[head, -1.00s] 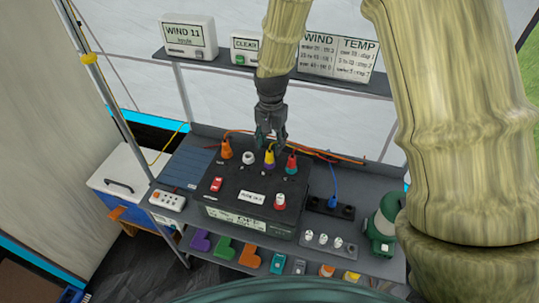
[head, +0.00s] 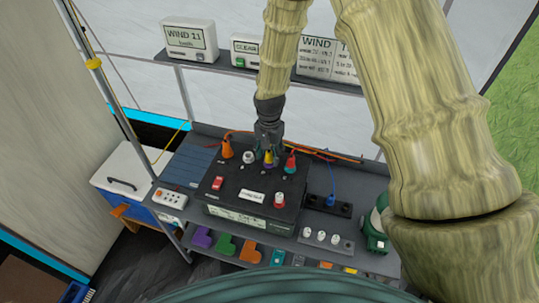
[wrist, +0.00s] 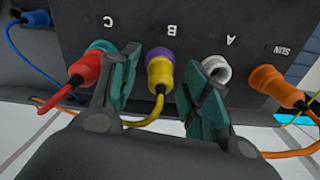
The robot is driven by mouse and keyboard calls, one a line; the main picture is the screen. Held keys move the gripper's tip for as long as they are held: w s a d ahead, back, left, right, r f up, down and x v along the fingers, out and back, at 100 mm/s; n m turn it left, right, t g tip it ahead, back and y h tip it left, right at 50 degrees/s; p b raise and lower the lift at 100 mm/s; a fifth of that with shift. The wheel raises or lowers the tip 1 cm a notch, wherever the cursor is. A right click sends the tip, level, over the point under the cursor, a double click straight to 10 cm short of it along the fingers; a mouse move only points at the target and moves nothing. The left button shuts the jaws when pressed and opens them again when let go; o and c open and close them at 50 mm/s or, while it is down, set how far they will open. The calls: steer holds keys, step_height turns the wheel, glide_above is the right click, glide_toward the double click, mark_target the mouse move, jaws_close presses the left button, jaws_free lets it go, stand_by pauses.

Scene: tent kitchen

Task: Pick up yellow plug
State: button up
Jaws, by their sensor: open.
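The yellow plug (wrist: 160,75) sits in a purple-ringed socket marked B on top of the black box, with a yellow cable running from it. In the head view the yellow plug (head: 268,158) is partly hidden by my gripper. My gripper (wrist: 160,88) is open, with one green finger on each side of the yellow plug. The plug stands between the fingers and I see a gap on both sides, so it does not look gripped. The black box (head: 225,198) rests on the grey bench.
A red plug (wrist: 85,67) in socket C is close by one finger. A white socket (wrist: 216,68) marked A is close by the other. An orange plug (wrist: 275,86) is at SUN. A blue plug (head: 332,199) stands in a strip to the right. Signs stand on a shelf (head: 240,68) behind.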

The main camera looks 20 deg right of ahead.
jaws_close()
steer(key=shift+r, duration=0.15)
stand_by(0.4)
